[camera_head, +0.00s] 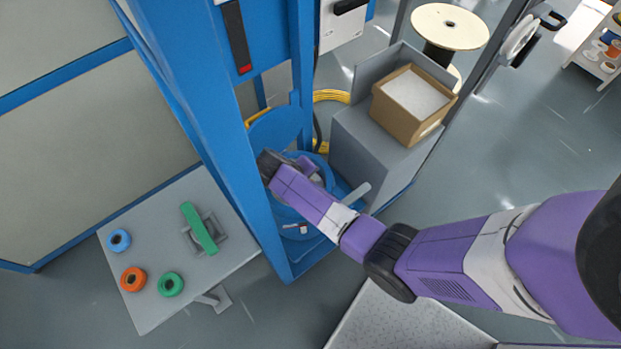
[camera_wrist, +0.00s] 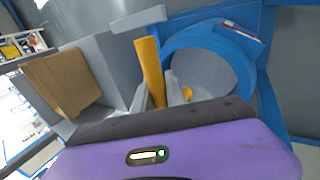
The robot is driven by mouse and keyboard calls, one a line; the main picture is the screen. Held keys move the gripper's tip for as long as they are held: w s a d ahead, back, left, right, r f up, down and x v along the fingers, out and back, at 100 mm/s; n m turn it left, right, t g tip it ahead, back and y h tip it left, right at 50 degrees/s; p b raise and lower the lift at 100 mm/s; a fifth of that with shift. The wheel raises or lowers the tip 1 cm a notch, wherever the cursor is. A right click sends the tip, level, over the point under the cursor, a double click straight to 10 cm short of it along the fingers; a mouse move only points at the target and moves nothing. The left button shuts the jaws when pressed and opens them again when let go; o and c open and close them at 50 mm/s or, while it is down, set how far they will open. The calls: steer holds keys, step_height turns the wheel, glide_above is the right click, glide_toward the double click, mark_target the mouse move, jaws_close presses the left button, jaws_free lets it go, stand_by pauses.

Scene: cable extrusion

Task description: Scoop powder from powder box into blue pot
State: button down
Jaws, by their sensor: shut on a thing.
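The powder box (camera_head: 393,120) is a brown cardboard box of white powder (camera_head: 415,92) on a grey stand. It also shows at the left of the wrist view (camera_wrist: 65,82). The blue pot (camera_head: 287,212) stands inside the blue frame, partly covered by my arm. In the wrist view its blue rim (camera_wrist: 188,38) surrounds a grey interior. My gripper (camera_wrist: 160,98) is at the pot, shut on a yellow-handled tool (camera_wrist: 150,66), seemingly the scoop. A small yellow part shows against the pot opening. The scoop's bowl and any powder in it are hidden.
Blue frame posts (camera_head: 303,75) stand close to my gripper. A grey stand (camera_head: 375,150) is to the pot's right. A grey bar (camera_head: 356,194) juts beside the pot. A grey table (camera_head: 160,235) with coloured rings is at the left.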

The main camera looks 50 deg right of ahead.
steer(key=s+d+f+t+y+b, duration=0.1)
steer(key=d+f+t+y+b, duration=0.2)
steer(key=y, duration=1)
step_height(320, 180, down, 3)
steer(key=d+b, duration=0.2)
steer(key=b, duration=0.3)
steer(key=shift+s+d+t+b, duration=0.15)
steer(key=shift+s+t+b, duration=0.15)
steer(key=shift+t, duration=0.1)
steer(key=shift+y, duration=0.4)
steer(key=shift+r, duration=0.2)
